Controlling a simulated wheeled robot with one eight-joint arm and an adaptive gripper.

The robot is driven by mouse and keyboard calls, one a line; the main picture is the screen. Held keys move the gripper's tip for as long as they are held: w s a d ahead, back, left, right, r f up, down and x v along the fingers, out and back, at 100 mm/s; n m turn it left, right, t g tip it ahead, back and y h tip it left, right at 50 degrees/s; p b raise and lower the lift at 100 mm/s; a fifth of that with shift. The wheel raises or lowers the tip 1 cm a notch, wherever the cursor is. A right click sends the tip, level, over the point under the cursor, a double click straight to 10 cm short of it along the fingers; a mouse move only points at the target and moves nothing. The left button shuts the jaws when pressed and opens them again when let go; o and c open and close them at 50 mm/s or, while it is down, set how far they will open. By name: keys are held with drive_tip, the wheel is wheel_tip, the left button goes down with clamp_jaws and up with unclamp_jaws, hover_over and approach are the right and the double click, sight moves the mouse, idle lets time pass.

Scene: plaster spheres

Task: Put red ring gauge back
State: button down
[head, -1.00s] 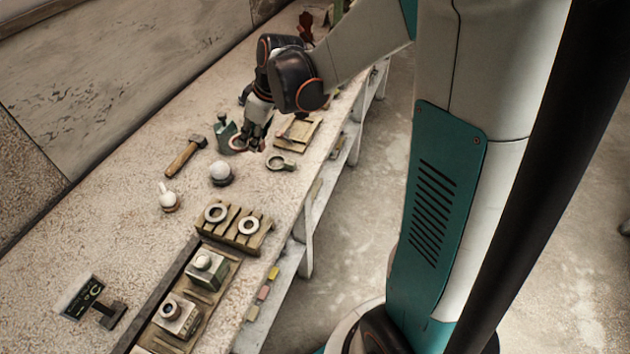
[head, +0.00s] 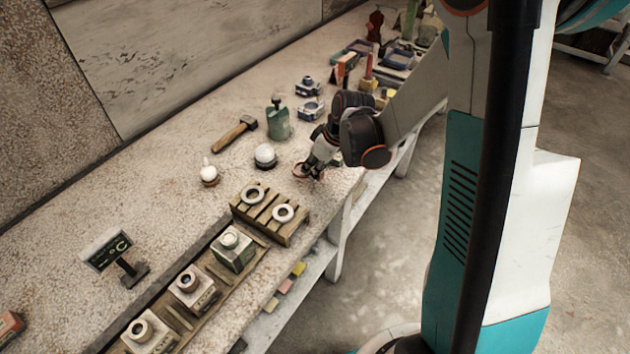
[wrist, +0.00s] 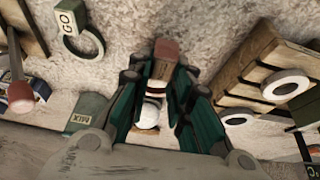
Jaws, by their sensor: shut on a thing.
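My gripper (head: 306,176) is shut on the red ring gauge (head: 299,171), low over the bench to the right of the white sphere. In the wrist view, its reddish-brown part (wrist: 166,52) sticks out between my fingertips (wrist: 160,75); the fingers hide much of the rest. A wooden slotted rack (head: 240,212) with two pale rings, (head: 253,191) and (head: 283,212), stands below and left of my gripper, apart from it. The rack also shows at the right of the wrist view (wrist: 235,80).
A white sphere (head: 265,155) on a dark base and a smaller one (head: 208,171) stand left of my gripper. A GO ring (wrist: 82,42) shows in the wrist view. Block gauges (head: 232,249) line the front tray.

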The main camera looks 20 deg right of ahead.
drive_tip(key=shift+f+b, duration=0.7)
drive_tip(key=shift+f, duration=1.5)
drive_tip(key=shift+f, duration=0.15)
drive_tip(key=c, duration=1.5)
unclamp_jaws()
drive_tip(key=shift+o, duration=0.2)
drive_tip(key=shift+r, duration=0.3)
drive_tip(key=p+v, duration=0.4)
drive_tip(key=v, duration=0.7)
drive_tip(key=shift+r, duration=0.35)
drive_tip(key=shift+s, duration=0.15)
